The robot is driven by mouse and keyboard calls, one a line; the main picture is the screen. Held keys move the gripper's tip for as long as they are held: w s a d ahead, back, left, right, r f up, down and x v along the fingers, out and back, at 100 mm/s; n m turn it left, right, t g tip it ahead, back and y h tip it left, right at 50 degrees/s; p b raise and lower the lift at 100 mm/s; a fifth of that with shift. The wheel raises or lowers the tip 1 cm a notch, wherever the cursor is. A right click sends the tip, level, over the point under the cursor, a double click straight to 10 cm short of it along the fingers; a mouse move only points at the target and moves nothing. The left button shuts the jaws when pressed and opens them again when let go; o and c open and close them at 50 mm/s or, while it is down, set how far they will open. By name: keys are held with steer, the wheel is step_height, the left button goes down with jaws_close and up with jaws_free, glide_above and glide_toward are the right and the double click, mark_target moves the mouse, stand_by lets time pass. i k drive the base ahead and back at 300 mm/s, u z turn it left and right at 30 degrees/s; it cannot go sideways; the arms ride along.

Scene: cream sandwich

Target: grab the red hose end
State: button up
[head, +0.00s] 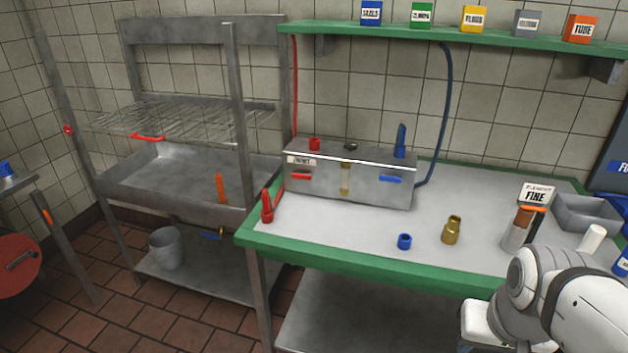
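The red hose end (267,207) stands roughly upright on the pale tabletop at its left front corner, left of the metal box. A short stretch of red hose (279,195) runs from it toward the box's left side. Another red hose (295,85) hangs down the wall behind; whether the two are one hose is hidden by the box. My arm (570,300) shows at the lower right, far from the hose end. My gripper cannot be made out in this view.
A metal box (340,185) with red and blue handles stands at the back. A blue ring (404,241), brass fitting (453,230) and grey cup (516,236) stand on the green-edged table (330,259). The table's left front is mostly clear. A metal rack (240,100) adjoins it.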

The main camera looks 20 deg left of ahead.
mark_target(265, 199)
steer(key=u, duration=1.6)
steer(key=k, duration=1.35)
steer(key=u, duration=0.6)
steer(key=i, duration=1.25)
steer(key=z, duration=0.65)
steer(key=i, duration=1.75)
steer(key=z, duration=0.9)
